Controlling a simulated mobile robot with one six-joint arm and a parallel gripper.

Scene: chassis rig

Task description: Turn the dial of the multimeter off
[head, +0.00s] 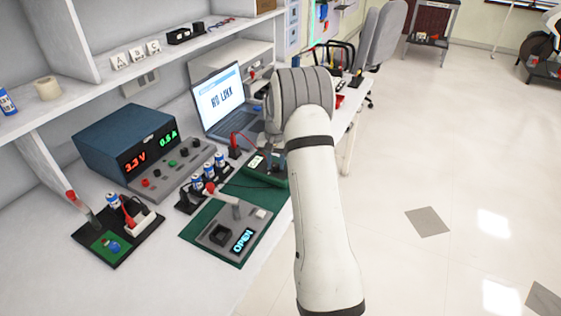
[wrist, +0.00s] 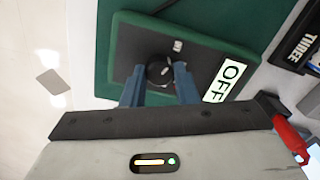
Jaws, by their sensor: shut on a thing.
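The multimeter (wrist: 205,52) lies on a green mat, with a green case and a dark face. Its white display (wrist: 225,80) reads OFF in the wrist view. The round black dial (wrist: 160,73) sits between the two blue fingers of my gripper (wrist: 159,78), which is shut on it. In the head view the multimeter's green edge (head: 278,182) shows below my gripper (head: 273,158), and its display is small. My arm hides much of it there, and the dial is not visible in that view.
A laptop (head: 220,100) reading NO LINK stands behind. A blue power supply (head: 125,140) and a board with an OPEN display (head: 240,238) are to the left. A red-handled item (wrist: 288,135) lies right of my gripper. Open floor (head: 460,180) lies right of the bench.

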